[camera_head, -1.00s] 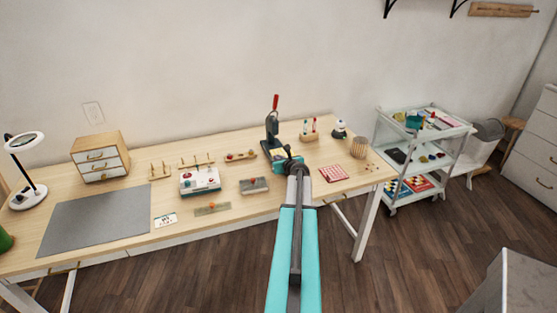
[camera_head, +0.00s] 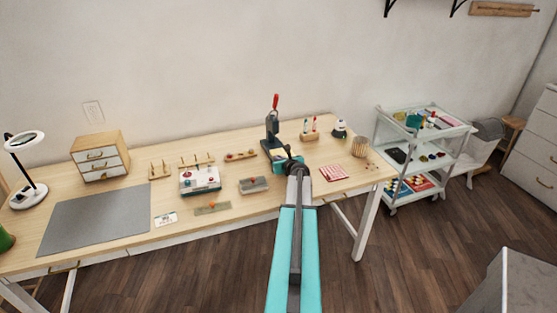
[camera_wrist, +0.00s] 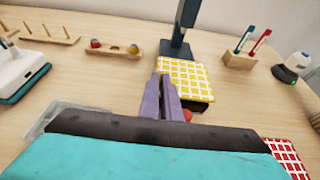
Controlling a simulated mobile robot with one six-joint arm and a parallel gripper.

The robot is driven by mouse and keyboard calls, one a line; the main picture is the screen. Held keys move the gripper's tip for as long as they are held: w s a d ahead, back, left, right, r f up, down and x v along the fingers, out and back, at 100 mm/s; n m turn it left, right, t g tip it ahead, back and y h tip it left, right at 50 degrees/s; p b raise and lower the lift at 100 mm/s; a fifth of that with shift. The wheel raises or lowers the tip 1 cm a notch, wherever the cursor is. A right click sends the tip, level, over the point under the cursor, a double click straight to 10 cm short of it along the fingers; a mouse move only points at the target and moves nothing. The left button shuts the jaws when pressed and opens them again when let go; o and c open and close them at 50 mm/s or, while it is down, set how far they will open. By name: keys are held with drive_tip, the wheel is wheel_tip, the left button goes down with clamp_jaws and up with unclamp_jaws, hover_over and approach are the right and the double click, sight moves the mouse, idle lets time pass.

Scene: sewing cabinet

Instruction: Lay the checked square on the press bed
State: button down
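The yellow-and-white checked square (camera_wrist: 185,75) lies over the dark bed (camera_wrist: 198,105) of the press, in front of the press's upright column (camera_wrist: 182,35) in the wrist view. In the head view the press (camera_head: 272,130), with its red-tipped lever, stands near the table's back edge, and the square is mostly hidden by my arm. My gripper (camera_wrist: 163,80) has its two purple fingers close together at the square's near left edge. The fingertips overlap the square in the picture. Whether they pinch it is not clear.
A red-and-white checked square (camera_head: 333,173) lies on the table (camera_head: 120,237) to the right. A rack of coloured tools (camera_head: 310,135) and a small white-topped device (camera_head: 340,129) stand right of the press. A grey box (camera_head: 254,185) and a white machine (camera_head: 200,180) stand left.

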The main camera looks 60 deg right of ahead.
drive_tip(key=shift+f, duration=0.15)
idle(0.6)
drive_tip(key=c, duration=1.9)
unclamp_jaws()
drive_tip(key=shift+s+a, duration=0.1)
drive_tip(key=b+v, duration=0.2)
drive_tip(key=v, duration=1.1)
drive_tip(key=shift+s+a+b, duration=0.15)
drive_tip(key=shift+s+b, duration=0.05)
drive_tip(key=shift+b, duration=0.15)
